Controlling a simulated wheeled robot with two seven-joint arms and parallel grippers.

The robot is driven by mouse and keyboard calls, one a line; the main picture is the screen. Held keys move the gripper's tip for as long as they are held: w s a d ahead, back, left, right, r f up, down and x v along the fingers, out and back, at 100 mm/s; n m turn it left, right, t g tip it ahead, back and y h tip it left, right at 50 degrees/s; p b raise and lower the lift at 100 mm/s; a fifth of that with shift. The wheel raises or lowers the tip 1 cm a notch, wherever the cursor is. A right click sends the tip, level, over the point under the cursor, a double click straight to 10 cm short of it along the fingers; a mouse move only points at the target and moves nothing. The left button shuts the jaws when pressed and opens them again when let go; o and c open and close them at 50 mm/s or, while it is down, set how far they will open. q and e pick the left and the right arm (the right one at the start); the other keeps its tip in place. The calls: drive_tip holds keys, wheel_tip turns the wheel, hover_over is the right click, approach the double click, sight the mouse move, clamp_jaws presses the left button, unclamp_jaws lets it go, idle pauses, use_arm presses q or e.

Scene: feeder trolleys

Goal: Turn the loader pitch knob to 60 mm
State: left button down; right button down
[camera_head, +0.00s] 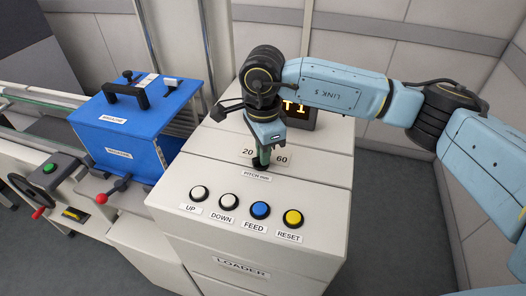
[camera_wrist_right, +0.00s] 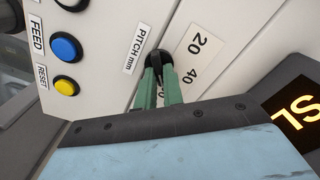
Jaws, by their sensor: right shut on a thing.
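The black pitch knob (camera_wrist_right: 157,58) sits on the loader's (camera_head: 190,237) white top, by the "PITCH mm" label (camera_head: 257,175). My right gripper (camera_head: 261,160) points down at it, and its green fingers are shut on the knob. The right wrist view shows the two fingers (camera_wrist_right: 160,76) meeting on the knob. The scale plate (camera_wrist_right: 195,50) shows 20 and 40 there, with the rest hidden by the fingers. In the head view 20 and 60 show either side of the gripper. The knob's pointer is hidden, so its setting cannot be told. My left gripper is out of view.
UP (camera_head: 199,193), DOWN (camera_head: 228,199), FEED (camera_head: 261,210) and RESET (camera_head: 292,218) buttons line the front of the loader top. A display (camera_head: 300,112) stands behind my right arm. A blue magazine box (camera_head: 140,125) with a black handle stands left of the loader.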

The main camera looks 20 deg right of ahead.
drive_tip(key=shift+r, duration=0.1)
drive_tip(key=c, duration=1.5)
unclamp_jaws()
wheel_tip(320, 180, up, 13)
drive_tip(key=shift+r+b, duration=0.15)
drive_tip(key=shift+b, duration=0.15)
